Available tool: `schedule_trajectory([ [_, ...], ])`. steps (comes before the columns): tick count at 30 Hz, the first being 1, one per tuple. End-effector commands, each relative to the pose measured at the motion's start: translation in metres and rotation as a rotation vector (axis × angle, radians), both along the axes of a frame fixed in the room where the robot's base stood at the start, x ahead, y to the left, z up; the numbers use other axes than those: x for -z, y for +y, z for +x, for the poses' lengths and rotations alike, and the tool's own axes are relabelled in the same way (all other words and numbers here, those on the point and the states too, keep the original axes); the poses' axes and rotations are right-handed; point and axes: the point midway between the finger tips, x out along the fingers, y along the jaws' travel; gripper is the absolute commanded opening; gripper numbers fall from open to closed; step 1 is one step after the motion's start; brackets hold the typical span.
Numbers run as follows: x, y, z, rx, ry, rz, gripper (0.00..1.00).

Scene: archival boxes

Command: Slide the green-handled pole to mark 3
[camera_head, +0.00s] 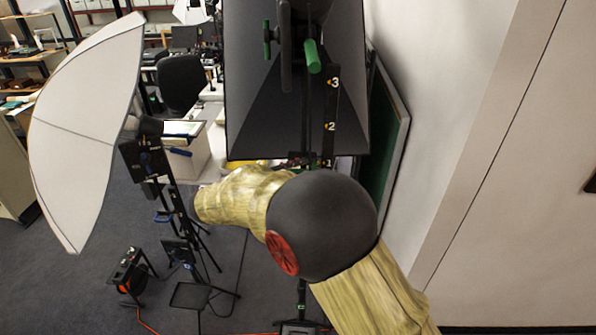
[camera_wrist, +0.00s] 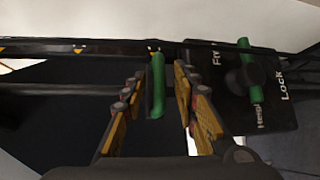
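In the wrist view, a green handle (camera_wrist: 157,85) stands between the two fingers of my gripper (camera_wrist: 158,78). The fingers are apart, with a gap showing on both sides of the handle. A black bar with yellow triangle marks (camera_wrist: 78,48) runs across behind it; one triangle is close to the handle's top end, and no numbers are legible there. In the head view, the upright black scale (camera_head: 331,105) shows marks 3 and 2, with 3 higher.
A black plate (camera_wrist: 272,100) lettered "Lock" carries a green-handled knob (camera_wrist: 250,70) right of the fingers. In the head view, a large black softbox (camera_head: 255,110) surrounds the scale, with green handles (camera_head: 312,57) at its top. A white umbrella (camera_head: 85,130) stands left; a wall is right.

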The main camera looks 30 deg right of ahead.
Motion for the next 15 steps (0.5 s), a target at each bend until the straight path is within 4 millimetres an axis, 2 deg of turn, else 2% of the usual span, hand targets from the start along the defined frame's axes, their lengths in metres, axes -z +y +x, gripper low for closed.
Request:
schedule_trajectory([
  [2,0.0002,0.0001,-0.0001,0.000,0.000,0.000,0.29],
  [15,0.0000,0.0003,-0.0002,0.000,0.000,0.000,0.05],
])
